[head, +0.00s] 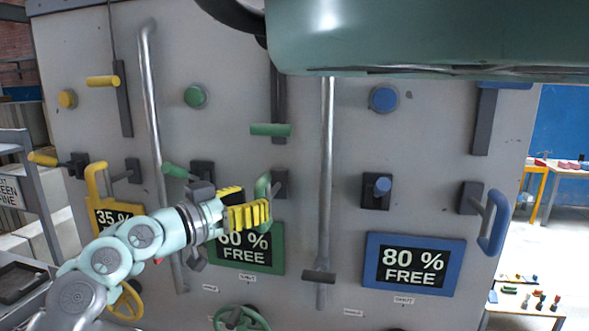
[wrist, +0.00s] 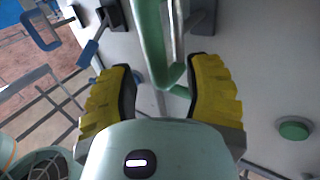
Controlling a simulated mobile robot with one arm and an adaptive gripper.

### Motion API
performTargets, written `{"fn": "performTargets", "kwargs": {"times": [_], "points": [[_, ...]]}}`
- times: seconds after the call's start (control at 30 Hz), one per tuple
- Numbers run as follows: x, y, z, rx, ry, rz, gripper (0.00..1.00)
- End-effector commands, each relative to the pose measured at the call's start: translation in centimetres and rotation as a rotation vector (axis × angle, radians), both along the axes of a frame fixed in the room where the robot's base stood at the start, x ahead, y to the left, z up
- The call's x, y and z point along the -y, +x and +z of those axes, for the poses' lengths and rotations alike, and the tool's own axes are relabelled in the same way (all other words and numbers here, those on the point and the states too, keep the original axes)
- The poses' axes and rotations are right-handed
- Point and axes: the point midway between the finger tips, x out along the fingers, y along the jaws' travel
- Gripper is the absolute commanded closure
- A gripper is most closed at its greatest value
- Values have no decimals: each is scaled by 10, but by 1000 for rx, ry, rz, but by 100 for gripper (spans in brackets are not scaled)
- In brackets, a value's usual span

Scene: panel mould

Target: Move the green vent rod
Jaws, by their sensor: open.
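Several green parts sit in the panel's middle column; none is labelled as the vent rod. A green U-shaped handle (head: 263,187) sticks out from a dark mount, and in the wrist view the green handle (wrist: 151,40) lies between and just beyond the fingers. A green lever (head: 175,170) is left of it, and a green crossbar (head: 270,129) sits on a dark vertical slide above. My gripper (head: 252,206) has yellow fingers, open, just in front of the U-shaped handle; the fingers (wrist: 163,76) stand apart on either side of it. Contact cannot be told.
The grey panel (head: 345,140) carries yellow parts at left and a blue U-shaped handle (head: 495,222) at right. Metal pipes (head: 326,180) run vertically beside the green column. A green button (head: 195,96) and a green wheel (head: 240,318) are near. A large green housing (head: 430,40) overhangs the top.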

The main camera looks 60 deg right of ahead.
Motion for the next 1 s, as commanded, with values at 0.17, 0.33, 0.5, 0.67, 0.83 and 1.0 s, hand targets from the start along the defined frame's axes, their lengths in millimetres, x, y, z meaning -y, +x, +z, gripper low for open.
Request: {"fn": "performTargets", "kwargs": {"times": [0.17,0.33,0.5,0.67,0.83,1.0], "points": [[17,-8,3,-2,-1,-13,50],[23,-8,0,-1,0,-9,50],[24,-8,0,-1,0,-9,50],[23,-8,0,0,-1,-8,47],[23,-8,0,-1,-1,-8,64],[23,-7,0,-1,-1,-7,82]]}}
